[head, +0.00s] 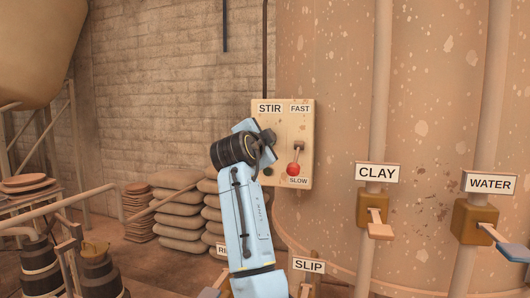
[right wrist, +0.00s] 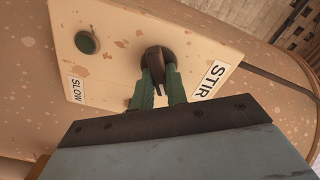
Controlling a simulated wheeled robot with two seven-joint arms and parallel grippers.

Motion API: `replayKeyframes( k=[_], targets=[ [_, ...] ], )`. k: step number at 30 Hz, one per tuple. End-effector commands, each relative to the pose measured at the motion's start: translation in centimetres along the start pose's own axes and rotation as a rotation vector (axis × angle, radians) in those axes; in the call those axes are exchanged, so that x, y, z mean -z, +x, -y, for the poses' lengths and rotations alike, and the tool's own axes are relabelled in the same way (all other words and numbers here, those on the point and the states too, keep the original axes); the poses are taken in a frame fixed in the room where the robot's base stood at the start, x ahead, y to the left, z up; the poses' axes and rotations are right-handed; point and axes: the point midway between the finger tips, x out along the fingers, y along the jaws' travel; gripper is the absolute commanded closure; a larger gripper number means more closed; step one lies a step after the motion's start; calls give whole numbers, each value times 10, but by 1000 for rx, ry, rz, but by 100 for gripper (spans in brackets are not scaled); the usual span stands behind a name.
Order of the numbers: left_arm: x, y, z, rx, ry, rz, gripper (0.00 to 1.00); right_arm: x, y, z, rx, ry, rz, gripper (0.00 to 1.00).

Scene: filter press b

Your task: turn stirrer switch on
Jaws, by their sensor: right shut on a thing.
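The stirrer panel (head: 304,120) is a cream plate marked STIR, FAST and SLOW on the big tank. In the right wrist view the panel (right wrist: 120,25) shows a dark stirrer switch (right wrist: 154,58) by the STIR label. My right gripper (right wrist: 159,80) is at the switch, its green fingers shut around the switch's narrow handle. In the head view my right gripper (head: 267,138) covers the panel's left part and hides the switch. My left gripper is not in view.
A red-knobbed lever (head: 293,168) sits between FAST and SLOW on the panel, close right of my gripper. Pipes with CLAY (head: 377,173) and WATER (head: 490,182) signs stand right. Stacked sacks (head: 178,210) lie left.

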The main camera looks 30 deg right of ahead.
Motion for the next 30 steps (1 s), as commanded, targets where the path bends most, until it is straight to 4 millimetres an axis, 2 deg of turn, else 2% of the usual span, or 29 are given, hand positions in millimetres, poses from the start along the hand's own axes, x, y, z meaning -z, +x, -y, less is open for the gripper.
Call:
replayKeyframes(
  k=[1, 6, 12, 21, 30],
  targets=[
    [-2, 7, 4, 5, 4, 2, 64, -3, 0, -3, -3, 46, 4, 100],
    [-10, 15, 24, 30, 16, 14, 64, -2, 0, -4, -4, 202, 3, 100],
    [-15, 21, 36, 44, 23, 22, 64, -2, 0, -4, -4, 358, 2, 100],
    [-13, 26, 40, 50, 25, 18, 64, -1, 0, -4, -4, 514, 1, 100],
    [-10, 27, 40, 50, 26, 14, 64, -2, 0, -4, -3, 566, 1, 100]
  ],
)
